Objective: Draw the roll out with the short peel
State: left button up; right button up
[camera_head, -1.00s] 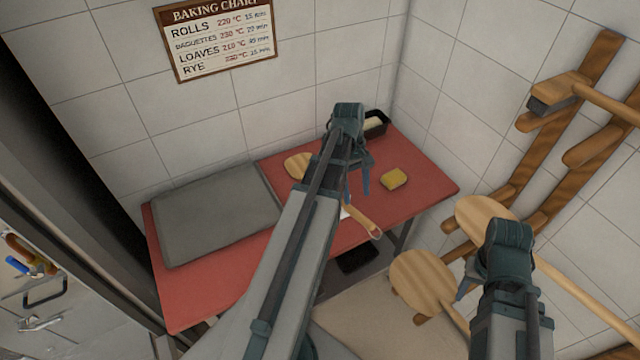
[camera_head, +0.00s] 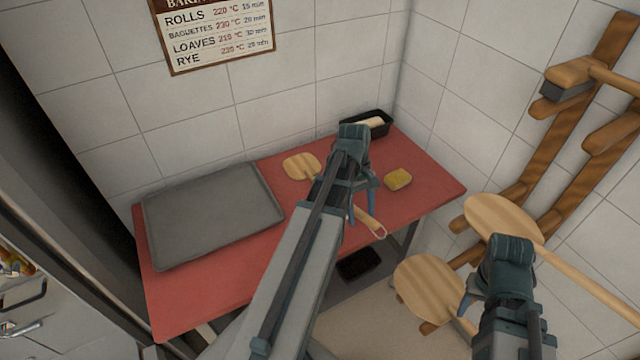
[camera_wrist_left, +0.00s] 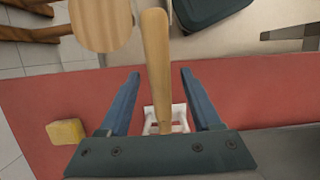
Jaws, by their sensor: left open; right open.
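The short peel (camera_head: 302,166) lies on the red table, its round wooden head toward the back and its handle (camera_head: 370,221) toward the front edge. My left gripper (camera_head: 363,205) is open above the handle and hides the peel's middle. In the left wrist view the wooden handle (camera_wrist_left: 155,50) runs between the two open fingers, apart from both. A white stand (camera_wrist_left: 165,118) shows beside and under the handle there. My right gripper (camera_head: 466,303) is open and empty at the lower right, near the hanging peels. I cannot make out a roll for certain.
A grey baking tray (camera_head: 212,215) covers the left of the red table (camera_head: 190,305). A yellow sponge (camera_head: 398,180) and a black tin (camera_head: 384,130) with something pale inside are at the right. Long wooden peels (camera_head: 500,218) hang on a wall rack at the right.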

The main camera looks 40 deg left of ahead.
pick_arm(q)
grip_shut()
dwell(1.1)
notch_tip(320, 180, up, 12)
jog(key=p, duration=1.2)
